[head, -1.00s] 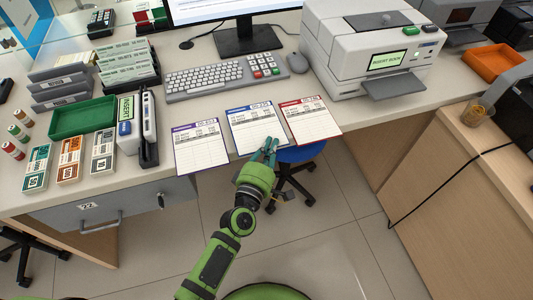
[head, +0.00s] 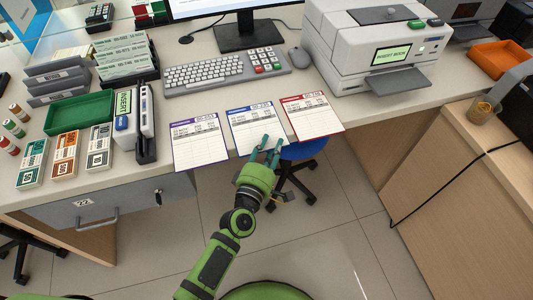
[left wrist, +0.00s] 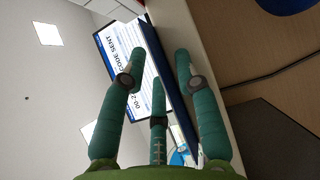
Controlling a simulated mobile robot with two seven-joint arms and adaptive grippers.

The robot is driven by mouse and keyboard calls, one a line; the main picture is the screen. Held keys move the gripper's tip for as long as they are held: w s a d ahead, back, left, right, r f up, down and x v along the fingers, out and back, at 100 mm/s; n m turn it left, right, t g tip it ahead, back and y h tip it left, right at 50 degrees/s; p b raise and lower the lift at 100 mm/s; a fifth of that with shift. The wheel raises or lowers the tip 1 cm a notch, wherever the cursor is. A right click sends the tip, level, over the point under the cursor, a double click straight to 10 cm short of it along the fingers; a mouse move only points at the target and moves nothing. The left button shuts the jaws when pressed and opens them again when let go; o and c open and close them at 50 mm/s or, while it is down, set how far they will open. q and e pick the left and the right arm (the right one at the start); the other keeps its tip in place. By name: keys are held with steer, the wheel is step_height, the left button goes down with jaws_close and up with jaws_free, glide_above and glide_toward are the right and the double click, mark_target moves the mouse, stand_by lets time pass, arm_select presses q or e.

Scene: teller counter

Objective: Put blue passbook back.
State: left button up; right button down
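The blue passbook (head: 250,120), a white page with a blue header band, lies near the counter's front edge between the purple passbook (head: 199,142) and the red passbook (head: 311,116). My left gripper (head: 270,146) is at its near edge, teal fingers parted and pointing at it. In the left wrist view a dark blue slab edge (left wrist: 166,75), seemingly the passbook's, runs between the spread fingers (left wrist: 160,80), with a gap to the right one. I cannot tell whether any finger touches it. My right gripper is not in view.
A passbook printer (head: 380,45) with "INSERT BOOK" on its display stands at right. A blue stool (head: 303,149) is under the counter edge.

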arm_select(q)
steer(key=shift+s+a+r, duration=0.1)
steer(key=shift+s, duration=0.25)
steer(key=v, duration=1.1)
steer(key=shift+s+b, duration=0.2)
steer(key=shift+b, duration=0.2)
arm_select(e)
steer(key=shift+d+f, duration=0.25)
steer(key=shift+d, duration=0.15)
